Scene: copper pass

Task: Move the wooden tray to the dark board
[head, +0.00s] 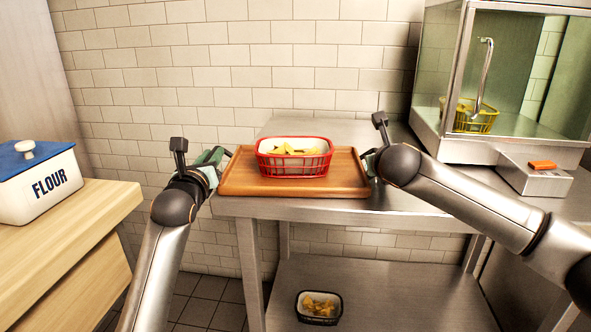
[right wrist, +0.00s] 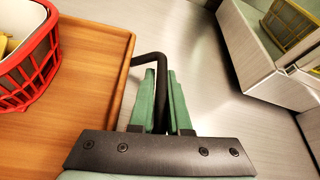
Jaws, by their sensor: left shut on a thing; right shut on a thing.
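The wooden tray (head: 345,182) is level at the left end of the steel counter, with a red basket (head: 293,160) of yellow pieces on it. I cannot tell whether it touches the counter or hangs just above it. My left gripper (head: 219,160) is shut on the tray at its left end. My right gripper (head: 371,160) is shut at the right end; in the right wrist view its green fingers (right wrist: 163,95) close on the tray's dark handle (right wrist: 150,60). The wooden tray (right wrist: 85,75) also shows there. I see no dark board in either view.
A glass-sided cabinet (head: 465,150) with a yellow basket (head: 468,115) stands on the counter (head: 300,129) at the right. A scale-like box (head: 533,180) sits before it. A flour bin (head: 40,190) stands on a wooden worktop (head: 95,200) at the left. A small bowl (head: 318,320) is on the lower shelf.

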